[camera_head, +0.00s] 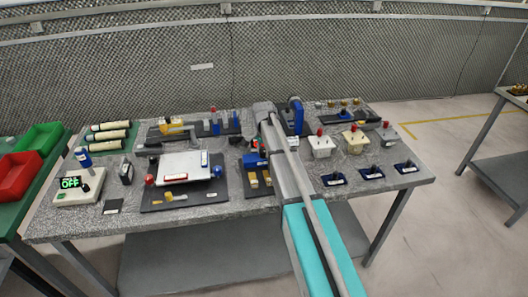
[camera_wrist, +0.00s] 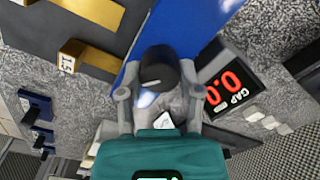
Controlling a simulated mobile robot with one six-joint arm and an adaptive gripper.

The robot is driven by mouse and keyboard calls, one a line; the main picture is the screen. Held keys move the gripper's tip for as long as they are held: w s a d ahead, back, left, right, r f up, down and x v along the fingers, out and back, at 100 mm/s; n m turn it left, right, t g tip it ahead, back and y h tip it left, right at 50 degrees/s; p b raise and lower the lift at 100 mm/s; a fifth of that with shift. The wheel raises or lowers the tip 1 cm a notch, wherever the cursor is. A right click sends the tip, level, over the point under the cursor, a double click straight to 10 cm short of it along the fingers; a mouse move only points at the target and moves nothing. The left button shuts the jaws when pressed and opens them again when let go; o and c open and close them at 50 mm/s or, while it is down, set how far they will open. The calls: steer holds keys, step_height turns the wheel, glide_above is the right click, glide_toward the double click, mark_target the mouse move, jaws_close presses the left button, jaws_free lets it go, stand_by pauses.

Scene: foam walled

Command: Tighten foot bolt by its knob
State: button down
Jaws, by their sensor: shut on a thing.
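In the wrist view, a round black knob (camera_wrist: 158,68) sits against a blue body (camera_wrist: 190,22). My gripper (camera_wrist: 160,91) has its two grey fingers on either side of the knob and is shut on it. The bolt below the knob is hidden. A display (camera_wrist: 228,88) beside the right finger is labelled GAP and shows red digits reading about 0.0. My gripper is mostly hidden there.
Yellow blocks (camera_wrist: 85,58), one marked 15, lie close by on a dark base. A white plate fixture (camera_head: 185,166) stands to the left on the table (camera_head: 228,213). Boxes with red knobs (camera_head: 319,146) stand to the right. Red (camera_head: 17,176) and green bins are at far left.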

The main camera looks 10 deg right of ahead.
steer(key=m, duration=0.4)
steer(key=shift+m, duration=0.3)
steer(key=shift+s+m, duration=0.1)
steer(key=shift+m, duration=1.9)
steer(key=shift+c, duration=1.3)
jaws_free()
steer(key=shift+n, duration=0.4)
